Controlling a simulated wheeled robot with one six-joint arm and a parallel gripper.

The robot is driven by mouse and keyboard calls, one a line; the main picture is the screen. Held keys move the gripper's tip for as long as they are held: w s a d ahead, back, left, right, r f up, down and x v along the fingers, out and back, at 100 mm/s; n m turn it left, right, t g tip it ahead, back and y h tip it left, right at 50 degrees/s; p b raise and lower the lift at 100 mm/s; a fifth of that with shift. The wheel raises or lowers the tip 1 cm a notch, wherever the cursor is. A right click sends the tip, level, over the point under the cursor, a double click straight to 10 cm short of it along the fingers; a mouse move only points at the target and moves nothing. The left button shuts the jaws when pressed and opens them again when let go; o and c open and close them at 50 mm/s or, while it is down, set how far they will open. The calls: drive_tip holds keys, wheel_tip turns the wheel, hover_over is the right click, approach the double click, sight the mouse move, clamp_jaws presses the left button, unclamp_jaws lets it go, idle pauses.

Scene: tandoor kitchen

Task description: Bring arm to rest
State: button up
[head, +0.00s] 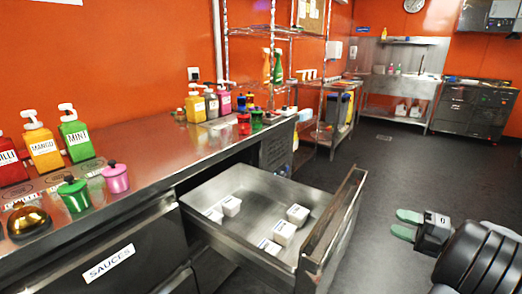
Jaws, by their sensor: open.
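My gripper (408,225) shows at the lower right of the head view, at the end of my dark arm. Its green-tipped fingers point left, spread apart with nothing between them. It hangs over the floor, to the right of the open drawer (349,196) and apart from it. The far part of my arm is cut off by the picture's right edge.
The pulled-out drawer holds several white boxes (284,232) and juts into the room. The steel counter (165,140) bears sauce bottles, small lidded pots and a brass bell (27,221). The dark floor (395,165) behind my gripper is clear.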

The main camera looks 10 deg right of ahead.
drive_tip(key=w+a+r+m+t+h+p, duration=0.1)
drive_tip(key=w+a+r+m+h+p, duration=0.2)
drive_tip(key=w+r+m+h+p, duration=0.4)
drive_tip(key=w+a+r+m+h+p, duration=0.25)
drive_tip(key=r+m+h+p, duration=0.2)
drive_tip(key=r, duration=0.45)
drive_tip(key=w+a+r+m+t+h+p, duration=0.1)
drive_tip(key=w+a+r+m+h+p, duration=0.3)
drive_tip(key=r+m+h+p, duration=0.25)
drive_tip(key=s+a+m+g+y+p, duration=0.6)
drive_tip(key=s+a+g+p, duration=0.5)
drive_tip(key=s+a, duration=0.7)
drive_tip(key=a+m+p, duration=0.1)
drive_tip(key=a+m, duration=0.1)
drive_tip(key=shift+s+a+r+g, duration=0.25)
drive_tip(key=shift+s+a+g, duration=0.05)
drive_tip(key=shift+s, duration=0.05)
drive_tip(key=shift+a, duration=0.1)
